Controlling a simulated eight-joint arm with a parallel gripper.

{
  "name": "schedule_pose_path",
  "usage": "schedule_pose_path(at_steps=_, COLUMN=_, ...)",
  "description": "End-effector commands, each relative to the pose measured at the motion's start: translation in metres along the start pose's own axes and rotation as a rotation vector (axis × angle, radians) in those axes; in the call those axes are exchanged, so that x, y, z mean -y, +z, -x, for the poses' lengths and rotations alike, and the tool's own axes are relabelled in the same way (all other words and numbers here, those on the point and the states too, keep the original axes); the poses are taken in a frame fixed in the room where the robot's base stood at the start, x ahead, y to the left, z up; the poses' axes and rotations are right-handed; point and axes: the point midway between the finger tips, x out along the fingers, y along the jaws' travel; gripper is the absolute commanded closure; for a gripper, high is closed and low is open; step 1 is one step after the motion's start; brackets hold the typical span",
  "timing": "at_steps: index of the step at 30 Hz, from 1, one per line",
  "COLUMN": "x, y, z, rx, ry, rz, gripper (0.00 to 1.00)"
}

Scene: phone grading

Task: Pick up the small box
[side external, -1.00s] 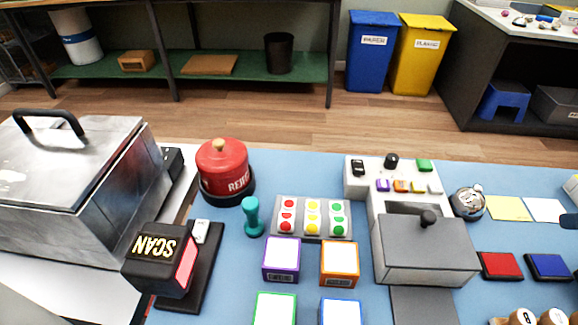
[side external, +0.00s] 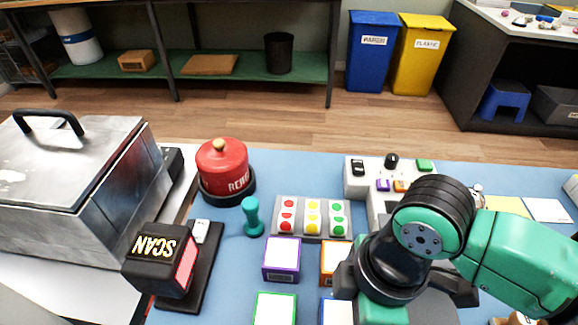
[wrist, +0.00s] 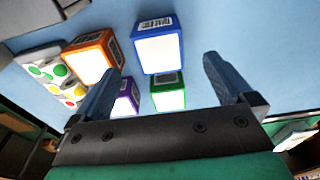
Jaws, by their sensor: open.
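Several small white-topped boxes with coloured sides sit on the blue table. In the side view they are a purple box (side external: 281,256), an orange box (side external: 331,258), a green box (side external: 273,308) and a blue box (side external: 336,310). My arm partly covers the orange and blue ones. In the wrist view, the blue box (wrist: 158,48) and green box (wrist: 168,95) appear between my fingers. The purple box (wrist: 126,100) is partly behind the left finger, and the orange box (wrist: 92,56) lies left of it. My gripper (wrist: 163,66) is open and empty.
A tray of coloured buttons (side external: 311,217) lies behind the boxes. A teal stamp (side external: 252,217), red reject canister (side external: 223,169) and scanner (side external: 162,258) stand to the left. A grey machine (side external: 359,178) behind my arm is partly hidden.

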Motion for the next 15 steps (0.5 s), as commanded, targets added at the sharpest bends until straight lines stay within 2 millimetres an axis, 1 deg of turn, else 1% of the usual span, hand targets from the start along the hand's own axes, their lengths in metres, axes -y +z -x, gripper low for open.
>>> schedule_pose_path(at_steps=9, x=0.000, y=0.000, z=-0.038, rx=0.000, ry=0.000, rz=-0.001, gripper=0.00)
schedule_pose_path(at_steps=15, x=0.000, y=0.000, z=-0.051, rx=-0.001, ry=0.001, rz=-0.003, gripper=0.00)
